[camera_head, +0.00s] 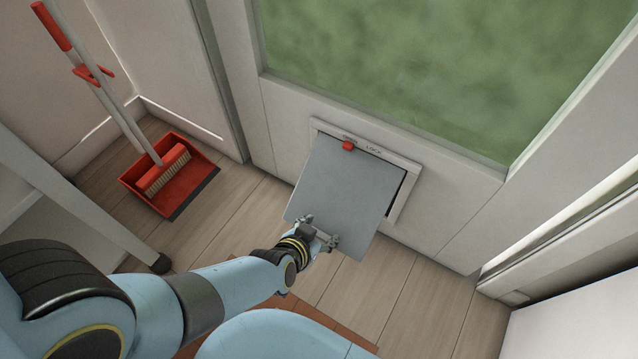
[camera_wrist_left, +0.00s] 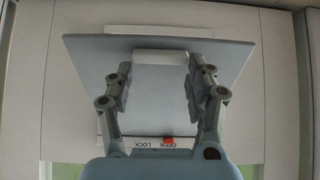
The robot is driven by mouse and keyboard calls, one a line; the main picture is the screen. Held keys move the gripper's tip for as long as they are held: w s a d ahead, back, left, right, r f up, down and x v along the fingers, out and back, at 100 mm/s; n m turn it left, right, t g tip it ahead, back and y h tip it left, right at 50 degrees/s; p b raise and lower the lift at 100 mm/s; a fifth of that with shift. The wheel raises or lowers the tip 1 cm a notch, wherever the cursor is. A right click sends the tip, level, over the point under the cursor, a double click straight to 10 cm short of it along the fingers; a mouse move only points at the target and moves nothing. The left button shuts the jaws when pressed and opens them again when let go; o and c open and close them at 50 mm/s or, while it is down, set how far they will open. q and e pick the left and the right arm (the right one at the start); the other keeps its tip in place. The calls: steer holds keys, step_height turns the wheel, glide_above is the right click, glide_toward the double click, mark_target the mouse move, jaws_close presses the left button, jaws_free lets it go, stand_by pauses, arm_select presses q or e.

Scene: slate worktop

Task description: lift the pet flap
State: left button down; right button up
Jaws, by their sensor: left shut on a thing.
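The grey pet flap (camera_head: 345,190) is swung out from its white frame (camera_head: 404,196) in the lower door, its bottom edge away from the door. A dark gap shows at its right side. The red latch (camera_head: 348,146) is on the frame above the flap, by the OPEN end of the label; it also shows in the left wrist view (camera_wrist_left: 168,140). My left gripper (camera_head: 320,229) is at the flap's lower edge, shut on the flap's pale handle (camera_wrist_left: 173,57), with a finger toward each end. The exact contact is partly hidden. My right gripper is out of view.
A red dustpan (camera_head: 187,198) and a broom (camera_head: 118,108) stand at the left. A grey table leg (camera_head: 100,211) is close to my left arm. The wooden floor (camera_head: 395,300) is clear right of the arm. A white surface (camera_head: 580,320) is at the lower right.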

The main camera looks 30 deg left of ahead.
arm_select(q)
steer(key=shift+w+d+r, duration=0.3)
steer(key=shift+w+r, duration=0.15)
steer(key=shift+w, duration=0.05)
steer(key=c, duration=0.7)
jaws_free()
steer(key=o, duration=0.3)
steer(key=shift+s+f, duration=0.15)
steer(key=shift+s, duration=0.05)
steer(key=shift+s+a+f, duration=0.1)
steer(key=shift+s+a, duration=0.05)
steer(key=shift+s, duration=0.05)
